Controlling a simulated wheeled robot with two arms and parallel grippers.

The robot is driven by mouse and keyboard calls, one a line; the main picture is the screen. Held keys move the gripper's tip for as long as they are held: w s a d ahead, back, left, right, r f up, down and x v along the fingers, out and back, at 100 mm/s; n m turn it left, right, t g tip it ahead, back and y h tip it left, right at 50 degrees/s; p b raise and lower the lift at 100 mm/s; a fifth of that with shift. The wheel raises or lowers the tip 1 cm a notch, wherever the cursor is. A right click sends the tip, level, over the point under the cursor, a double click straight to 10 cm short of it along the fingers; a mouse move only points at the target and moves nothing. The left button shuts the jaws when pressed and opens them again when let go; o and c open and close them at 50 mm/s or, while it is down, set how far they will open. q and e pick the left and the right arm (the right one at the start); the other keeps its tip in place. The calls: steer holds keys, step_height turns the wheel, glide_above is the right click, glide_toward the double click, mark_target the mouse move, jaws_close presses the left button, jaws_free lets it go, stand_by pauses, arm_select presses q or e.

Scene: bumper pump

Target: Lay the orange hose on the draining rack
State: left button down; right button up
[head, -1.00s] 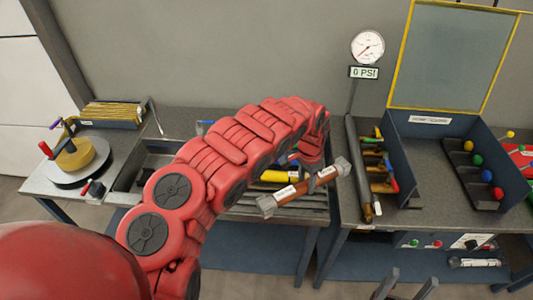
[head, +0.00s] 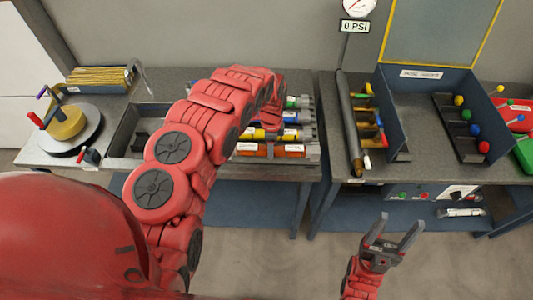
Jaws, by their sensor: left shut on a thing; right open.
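The orange hose (head: 291,153), with grey end fittings and white labels, lies level along the front of the draining rack (head: 270,169), in front of other hoses. It looks down at rack height, though I cannot tell whether it fully rests there. My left gripper (head: 269,148) reaches down over its middle and is shut on it, with the fingers mostly hidden by my wrist. My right gripper (head: 392,237) is open and empty, low in front of the benches.
Yellow (head: 252,134) and blue-banded (head: 291,117) hoses lie behind the orange one. A pressure gauge sign reading 0 PSI (head: 355,26) stands behind the right bench. The floor between the benches and me is clear.

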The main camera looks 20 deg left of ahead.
mark_target(266, 150)
arm_select(q)
steer(key=shift+w+a, duration=0.3)
steer(key=shift+a, duration=0.4)
steer(key=shift+w+a+f+b, duration=0.1)
steer(key=shift+w+a+b, duration=0.05)
steer(key=shift+a+b, duration=0.2)
steer(key=shift+d+f+b, duration=0.1)
steer(key=shift+f+b, duration=0.65)
steer(key=shift+f, duration=0.9)
steer(key=shift+f, duration=0.15)
steer(key=shift+c, duration=1.4)
jaws_free()
